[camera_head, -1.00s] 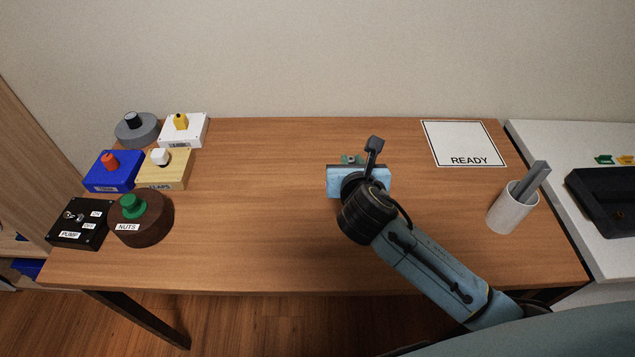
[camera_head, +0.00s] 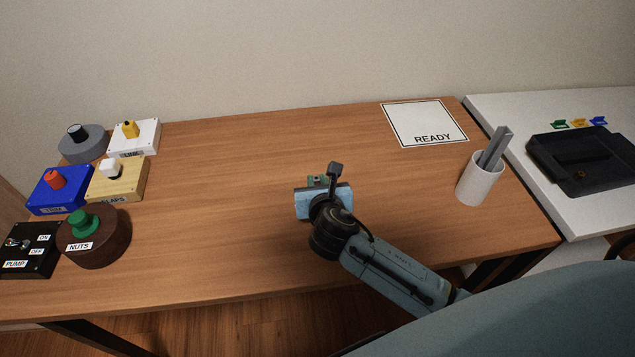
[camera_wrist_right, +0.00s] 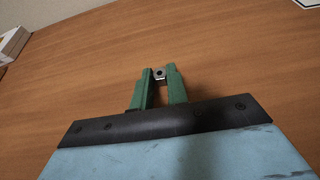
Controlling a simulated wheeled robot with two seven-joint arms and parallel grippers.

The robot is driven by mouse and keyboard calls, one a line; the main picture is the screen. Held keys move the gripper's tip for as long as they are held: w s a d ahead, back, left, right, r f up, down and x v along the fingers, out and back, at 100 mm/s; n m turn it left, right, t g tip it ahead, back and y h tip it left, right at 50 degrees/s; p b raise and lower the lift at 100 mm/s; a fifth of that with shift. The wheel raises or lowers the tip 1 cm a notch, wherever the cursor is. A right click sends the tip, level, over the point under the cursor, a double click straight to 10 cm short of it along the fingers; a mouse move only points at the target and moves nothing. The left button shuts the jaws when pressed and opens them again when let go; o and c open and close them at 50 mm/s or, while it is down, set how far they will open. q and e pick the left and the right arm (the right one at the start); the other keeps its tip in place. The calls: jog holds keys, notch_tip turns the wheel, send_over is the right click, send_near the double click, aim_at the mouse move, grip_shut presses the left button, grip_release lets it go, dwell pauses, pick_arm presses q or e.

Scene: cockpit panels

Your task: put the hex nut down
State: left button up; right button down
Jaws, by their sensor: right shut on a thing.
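My right gripper (camera_head: 317,180) reaches over the middle of the wooden table (camera_head: 240,250), and its body hides most of its fingers in the head view. In the right wrist view its green fingers (camera_wrist_right: 159,86) are shut on the hex nut (camera_wrist_right: 159,75), a small grey metal piece with a dark hole, held at the fingertips. The bare table top lies beyond the nut. I cannot tell how high the nut is above the table. My left gripper is not in view.
At the left stand several control boxes, among them a round brown NUTS base with a green knob (camera_head: 84,222) and a black PUMP box (camera_head: 31,250). A white READY sheet (camera_head: 426,115) lies at the back right. A white cup (camera_head: 478,183) with grey bars stands right. The table middle is clear.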

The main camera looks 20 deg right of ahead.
jog(key=shift+f, duration=0.1)
jog(key=c, duration=1.4)
grip_release()
